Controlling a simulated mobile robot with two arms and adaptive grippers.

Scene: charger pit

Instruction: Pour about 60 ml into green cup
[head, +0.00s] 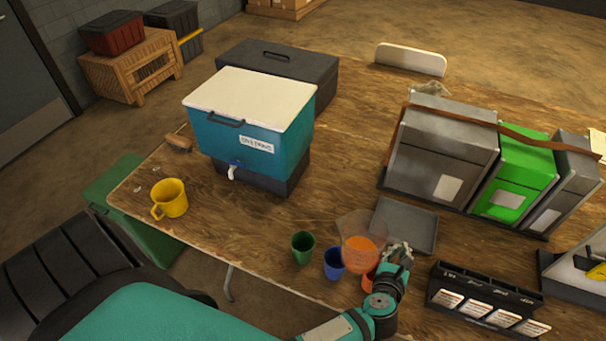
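The green cup (302,247) stands upright on the wooden table near its front edge. A blue cup (334,264) stands to its right. An orange cup (369,284) shows below the jug, mostly hidden by the jug and my wrist. No stream of liquid shows. My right gripper is not in view.
A yellow mug (170,198) stands at the table's left. A teal cooler (246,130) with a white lid and tap is behind the cups. A grey tray (408,224) and a black labelled rack (484,301) are at the right. Bare table (245,222) lies left of the green cup.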

